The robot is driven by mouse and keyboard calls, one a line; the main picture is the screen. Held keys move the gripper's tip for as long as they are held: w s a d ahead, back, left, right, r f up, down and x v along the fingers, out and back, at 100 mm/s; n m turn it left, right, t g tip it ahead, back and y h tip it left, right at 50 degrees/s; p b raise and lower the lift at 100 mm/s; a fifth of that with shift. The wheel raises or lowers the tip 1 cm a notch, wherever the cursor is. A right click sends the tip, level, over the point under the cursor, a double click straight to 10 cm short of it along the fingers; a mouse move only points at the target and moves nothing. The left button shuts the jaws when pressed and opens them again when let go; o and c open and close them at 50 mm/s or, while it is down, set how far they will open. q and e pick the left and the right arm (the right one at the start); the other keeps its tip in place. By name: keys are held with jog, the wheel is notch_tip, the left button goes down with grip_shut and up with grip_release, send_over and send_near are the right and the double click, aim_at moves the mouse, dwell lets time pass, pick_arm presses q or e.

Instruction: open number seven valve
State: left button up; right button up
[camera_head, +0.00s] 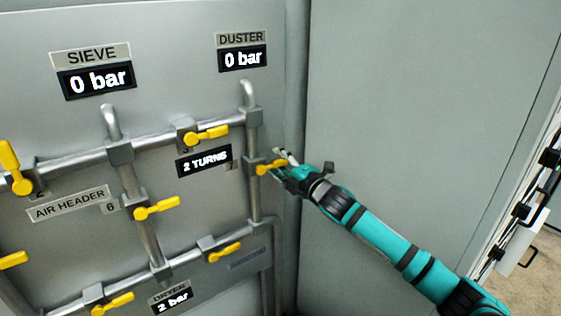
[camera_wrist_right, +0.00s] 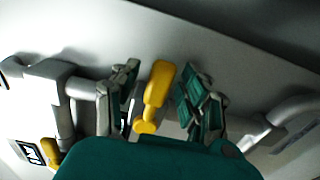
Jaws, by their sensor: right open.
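A yellow valve handle (camera_head: 266,168) sits on the vertical pipe below the DUSTER display, in front of my right gripper (camera_head: 281,165). In the right wrist view the yellow handle (camera_wrist_right: 157,92) lies between the two open fingers of my right gripper (camera_wrist_right: 160,90), with gaps visible on both sides. In the head view the handle points right, toward the gripper. My left gripper is not in view.
Other yellow handles are on the pipes, including one by the 6 label (camera_head: 155,207) and one on the upper pipe (camera_head: 207,133). The SIEVE display (camera_head: 97,80) and DUSTER display (camera_head: 243,58) read 0 bar. A plain grey panel (camera_head: 400,120) stands right.

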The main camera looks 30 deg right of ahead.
grip_shut()
dwell(0.3)
jog(key=shift+f, duration=0.15)
dwell(0.3)
jog(key=a+f+m+p, duration=0.4)
jog(key=a+f+m, duration=0.2)
jog(key=m, duration=1.2)
jog(key=shift+s, duration=0.45)
jog(key=shift+a, duration=0.1)
grip_release()
jog(key=shift+r, duration=0.1)
